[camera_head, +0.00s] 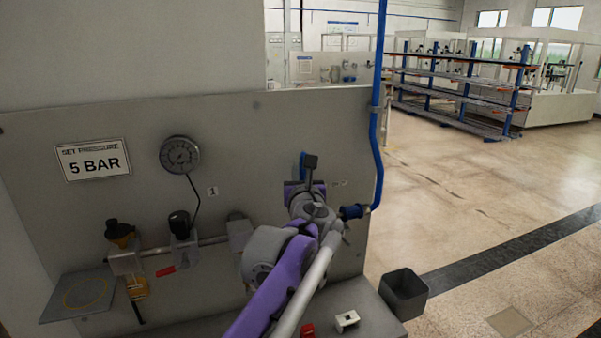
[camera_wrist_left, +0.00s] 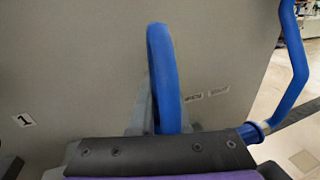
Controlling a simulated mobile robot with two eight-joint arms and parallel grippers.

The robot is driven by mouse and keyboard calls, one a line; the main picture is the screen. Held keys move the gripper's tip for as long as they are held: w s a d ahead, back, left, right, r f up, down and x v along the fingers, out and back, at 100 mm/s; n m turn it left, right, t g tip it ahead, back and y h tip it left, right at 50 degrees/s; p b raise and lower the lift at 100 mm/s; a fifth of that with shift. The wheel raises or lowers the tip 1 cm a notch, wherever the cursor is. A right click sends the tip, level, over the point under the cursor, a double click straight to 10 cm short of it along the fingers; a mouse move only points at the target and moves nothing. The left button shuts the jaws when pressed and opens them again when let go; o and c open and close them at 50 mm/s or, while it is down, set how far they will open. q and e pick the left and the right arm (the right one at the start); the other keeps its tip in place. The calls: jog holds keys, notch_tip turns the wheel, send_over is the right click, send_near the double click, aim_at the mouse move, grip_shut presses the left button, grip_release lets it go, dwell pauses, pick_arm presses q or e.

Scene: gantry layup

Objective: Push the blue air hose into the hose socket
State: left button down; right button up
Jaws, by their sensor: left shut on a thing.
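My left gripper (camera_head: 303,186) is close to the grey panel, right of the gauge, at the end of my purple and grey arm. It is shut on the blue air hose, a small piece of which (camera_head: 303,163) shows above it. In the left wrist view the hose (camera_wrist_left: 164,75) stands up as a curved blue loop between the grey fingers (camera_wrist_left: 155,118). Its lower end is hidden behind the dark gripper body. I cannot make out the hose socket; my arm and gripper cover part of the panel. My right gripper is not in view.
A blue pipe (camera_head: 376,150) runs down the panel's right edge to a blue fitting (camera_head: 352,211) beside my wrist. A pressure gauge (camera_head: 180,155) and valve line (camera_head: 183,242) are on the left. A dark bin (camera_head: 404,292) stands right; open floor lies beyond.

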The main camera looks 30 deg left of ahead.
pick_arm(q)
jog(key=shift+f+b, duration=0.35)
jog(key=shift+f, duration=0.85)
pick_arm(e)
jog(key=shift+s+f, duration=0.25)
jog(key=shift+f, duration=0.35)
pick_arm(q)
jog(key=c, duration=0.8)
grip_release()
jog(key=shift+c, duration=0.2)
jog(key=shift+s+d, duration=0.1)
jog(key=b+v, duration=0.1)
jog(key=v, duration=0.9)
jog(key=shift+s+d, duration=0.15)
jog(key=shift+s, duration=0.1)
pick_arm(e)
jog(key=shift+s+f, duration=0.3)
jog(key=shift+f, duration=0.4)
